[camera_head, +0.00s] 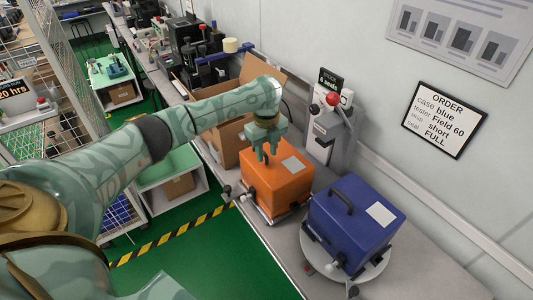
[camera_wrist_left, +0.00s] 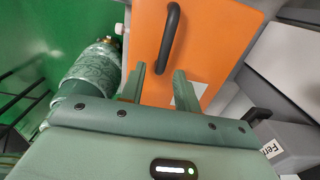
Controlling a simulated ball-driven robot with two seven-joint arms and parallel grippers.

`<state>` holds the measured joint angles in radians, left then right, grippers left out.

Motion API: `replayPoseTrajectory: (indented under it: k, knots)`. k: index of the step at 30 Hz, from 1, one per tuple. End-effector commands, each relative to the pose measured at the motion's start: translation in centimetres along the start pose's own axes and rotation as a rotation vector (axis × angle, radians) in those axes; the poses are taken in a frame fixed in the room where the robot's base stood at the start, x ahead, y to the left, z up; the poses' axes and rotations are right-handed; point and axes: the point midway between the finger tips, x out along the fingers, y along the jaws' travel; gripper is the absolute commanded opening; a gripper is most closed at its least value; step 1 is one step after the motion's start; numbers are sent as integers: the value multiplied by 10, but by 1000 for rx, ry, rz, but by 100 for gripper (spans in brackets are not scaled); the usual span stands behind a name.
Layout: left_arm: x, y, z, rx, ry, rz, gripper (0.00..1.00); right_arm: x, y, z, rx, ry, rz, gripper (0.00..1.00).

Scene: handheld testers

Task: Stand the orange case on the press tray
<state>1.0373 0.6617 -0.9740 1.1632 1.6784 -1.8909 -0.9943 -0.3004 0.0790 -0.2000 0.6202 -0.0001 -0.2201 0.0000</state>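The orange case (camera_head: 277,178) stands upright on the bench, on a thin light plate (camera_head: 262,212) that shows along its lower front edge. Its black handle (camera_wrist_left: 169,38) is on top and shows in the left wrist view; in the head view my gripper mostly hides it. My left gripper (camera_head: 265,152) points down just above the case top. In the left wrist view its two fingers (camera_wrist_left: 162,85) are apart, with the lower end of the handle between or just beyond them and gaps at both sides. I see no grip on the handle. My right gripper is not in view.
A blue case (camera_head: 335,228) stands on a round turntable (camera_head: 318,262) to the right. A grey lever press (camera_head: 332,125) with a red ball knob (camera_head: 333,99) is behind. An open cardboard box (camera_head: 228,140) is left of the orange case. The bench's front right is bare.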

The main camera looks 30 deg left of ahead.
Motion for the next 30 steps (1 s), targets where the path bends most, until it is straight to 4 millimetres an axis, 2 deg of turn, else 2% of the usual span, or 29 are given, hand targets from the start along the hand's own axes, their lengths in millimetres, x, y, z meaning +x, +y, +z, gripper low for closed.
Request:
replayPoseTrajectory:
  k: [1,6,12,17,30]
  knots:
    - [-18,-1,0,0,-1,-6,32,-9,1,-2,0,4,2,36]
    - [-60,-1,0,1,-1,-6,32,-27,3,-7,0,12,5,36]
    - [-94,-1,0,0,0,-4,32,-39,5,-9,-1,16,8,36]
    - [-102,0,0,0,2,-1,32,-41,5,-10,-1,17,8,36]
    - [-101,0,0,0,2,-1,32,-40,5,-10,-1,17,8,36]
